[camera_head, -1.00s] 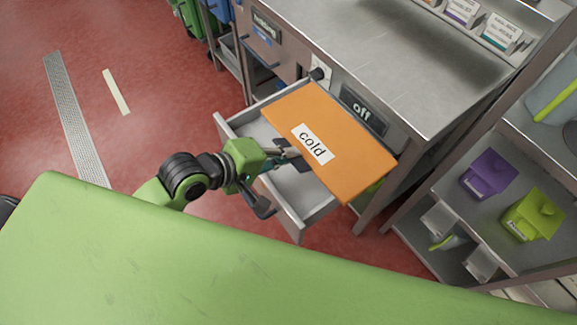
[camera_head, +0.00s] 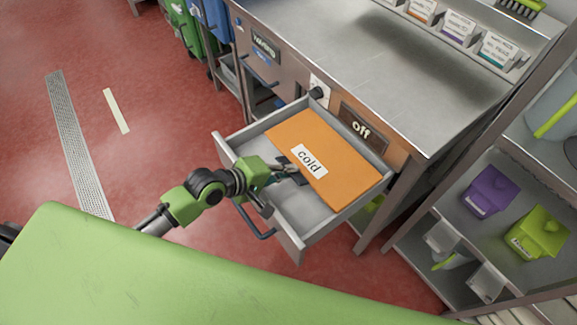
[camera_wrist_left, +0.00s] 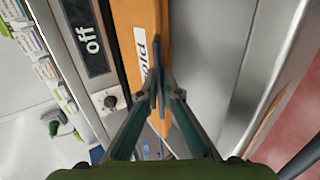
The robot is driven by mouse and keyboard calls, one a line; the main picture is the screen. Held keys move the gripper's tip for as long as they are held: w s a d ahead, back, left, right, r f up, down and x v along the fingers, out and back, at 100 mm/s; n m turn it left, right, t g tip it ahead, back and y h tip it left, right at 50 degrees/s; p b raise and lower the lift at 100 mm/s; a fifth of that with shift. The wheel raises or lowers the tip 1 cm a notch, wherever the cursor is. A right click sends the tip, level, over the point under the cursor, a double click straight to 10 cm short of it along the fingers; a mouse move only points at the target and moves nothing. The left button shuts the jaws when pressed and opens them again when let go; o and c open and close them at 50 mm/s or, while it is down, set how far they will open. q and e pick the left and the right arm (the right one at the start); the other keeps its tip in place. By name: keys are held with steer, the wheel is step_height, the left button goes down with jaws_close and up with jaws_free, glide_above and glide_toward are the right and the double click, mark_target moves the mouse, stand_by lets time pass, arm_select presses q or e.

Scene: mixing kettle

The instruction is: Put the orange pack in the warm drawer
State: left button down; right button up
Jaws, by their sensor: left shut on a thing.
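The orange pack (camera_head: 337,172) is a flat rectangle with a white label reading "cold". It lies within the outline of the open drawer (camera_head: 234,152), against its back and right side; I cannot tell whether it rests on the drawer floor. My left gripper (camera_head: 296,172) is shut on the pack's near edge. In the left wrist view the gripper (camera_wrist_left: 160,90) meets the orange pack (camera_wrist_left: 140,20) beside its label. A panel above the drawer reads "off" (camera_head: 361,127). My right gripper is not in view.
The steel counter (camera_head: 390,60) is above the drawer, with a knob (camera_head: 316,93) on its front. A shelf at right holds a purple container (camera_head: 489,192) and a lime container (camera_head: 538,232). Red floor (camera_head: 150,120) is clear at left.

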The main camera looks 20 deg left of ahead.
arm_select(q)
steer(key=shift+w+r, duration=0.1)
steer(key=shift+r, duration=0.05)
steer(key=c, duration=2.2)
jaws_free()
steer(key=shift+f, duration=0.25)
steer(key=shift+c, duration=0.2)
steer(key=shift+r, duration=0.1)
steer(key=shift+r, duration=0.2)
steer(key=v, duration=1.2)
steer(key=shift+p, duration=0.35)
steer(key=shift+f, duration=0.1)
